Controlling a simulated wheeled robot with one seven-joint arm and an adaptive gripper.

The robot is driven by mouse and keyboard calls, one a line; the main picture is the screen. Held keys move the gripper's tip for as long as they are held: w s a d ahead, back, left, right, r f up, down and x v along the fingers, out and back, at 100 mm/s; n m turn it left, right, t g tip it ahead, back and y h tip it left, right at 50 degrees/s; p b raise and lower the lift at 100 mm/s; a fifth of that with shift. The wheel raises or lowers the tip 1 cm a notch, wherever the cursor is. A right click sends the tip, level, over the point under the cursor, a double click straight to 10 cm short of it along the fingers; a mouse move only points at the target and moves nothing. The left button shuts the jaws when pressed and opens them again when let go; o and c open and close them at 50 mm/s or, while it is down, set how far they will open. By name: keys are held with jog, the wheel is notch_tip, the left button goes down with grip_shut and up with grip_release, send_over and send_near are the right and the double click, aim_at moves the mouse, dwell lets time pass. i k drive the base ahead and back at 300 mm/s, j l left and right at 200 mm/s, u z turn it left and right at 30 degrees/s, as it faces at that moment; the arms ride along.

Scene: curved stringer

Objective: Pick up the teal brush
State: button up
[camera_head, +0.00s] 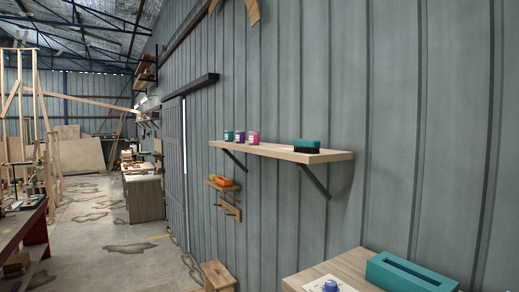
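The teal brush (306,144) lies on a light wooden wall shelf (270,150), near the shelf's right end. It has a teal top and dark bristles beneath, facing down onto the board. My gripper is not in view.
Three small containers, teal (228,136), purple (240,136) and pink (253,137), stand at the shelf's left end. Dark brackets (314,181) support it. Below right, a wooden surface (340,265) holds a teal slotted box (405,274) and a blue-topped item (331,286). Floor is open at left.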

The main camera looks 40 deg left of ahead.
aim_at(303, 146)
jog(key=u, duration=1.45)
jog(key=z, duration=2.1)
jog(key=u, duration=2.1)
jog(key=z, duration=0.55)
jog(key=i+j+z, duration=0.25)
jog(key=j+z, duration=0.3)
jog(key=i+j+z, duration=0.25)
jog(key=j, duration=0.2)
jog(key=j+z, duration=0.25)
jog(key=j, duration=0.15)
